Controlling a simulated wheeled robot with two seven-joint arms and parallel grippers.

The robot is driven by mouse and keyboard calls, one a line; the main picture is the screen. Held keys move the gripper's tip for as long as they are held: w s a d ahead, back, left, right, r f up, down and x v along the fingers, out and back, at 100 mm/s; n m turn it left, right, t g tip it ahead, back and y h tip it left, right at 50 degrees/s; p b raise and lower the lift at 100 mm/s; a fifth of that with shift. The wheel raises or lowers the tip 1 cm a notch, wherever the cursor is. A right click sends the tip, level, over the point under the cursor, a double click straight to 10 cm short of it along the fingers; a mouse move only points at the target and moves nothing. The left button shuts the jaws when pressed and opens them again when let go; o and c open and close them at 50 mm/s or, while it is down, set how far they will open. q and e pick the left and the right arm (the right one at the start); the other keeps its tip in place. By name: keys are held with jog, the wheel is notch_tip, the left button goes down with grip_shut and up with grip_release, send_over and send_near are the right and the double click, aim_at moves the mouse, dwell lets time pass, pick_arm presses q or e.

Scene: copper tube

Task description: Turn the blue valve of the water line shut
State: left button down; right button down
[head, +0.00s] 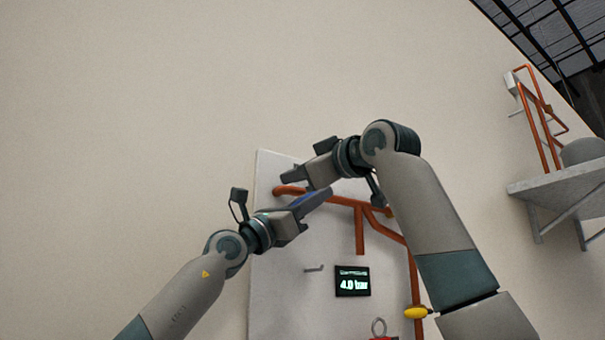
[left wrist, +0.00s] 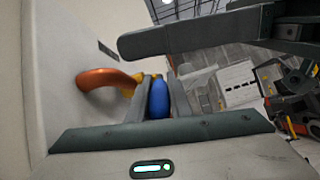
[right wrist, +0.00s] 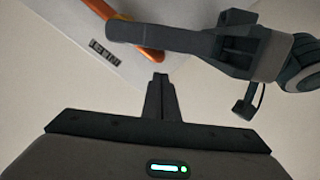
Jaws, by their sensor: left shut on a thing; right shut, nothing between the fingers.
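The blue valve handle (head: 305,200) is on the copper pipe (head: 345,201) near the top of the pale panel. My left gripper (head: 323,196) is shut on the blue handle. In the left wrist view, the handle (left wrist: 159,98) shows between the fingers, with the copper pipe bend (left wrist: 105,80) beside it. The fingers hide part of the handle and valve body. My right gripper (head: 287,180) is shut and empty, close above the left gripper in the head view. Its closed fingertips (right wrist: 160,82) show in the right wrist view, where the left gripper crosses the picture.
A pressure display (head: 352,282) reads 4.0 bar. A small hook (head: 314,268) sticks out left of it. A yellow valve handle (head: 416,312) is lower right. A shelf (head: 560,186) with copper piping is at the far right. The wall at the left is bare.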

jog(key=shift+w+d+f, duration=0.25)
jog(key=shift+d+f, duration=0.3)
jog(key=shift+f, duration=0.25)
jog(key=shift+w+d+f, duration=0.2)
jog(key=shift+d+f, duration=0.35)
jog(key=shift+f, duration=0.25)
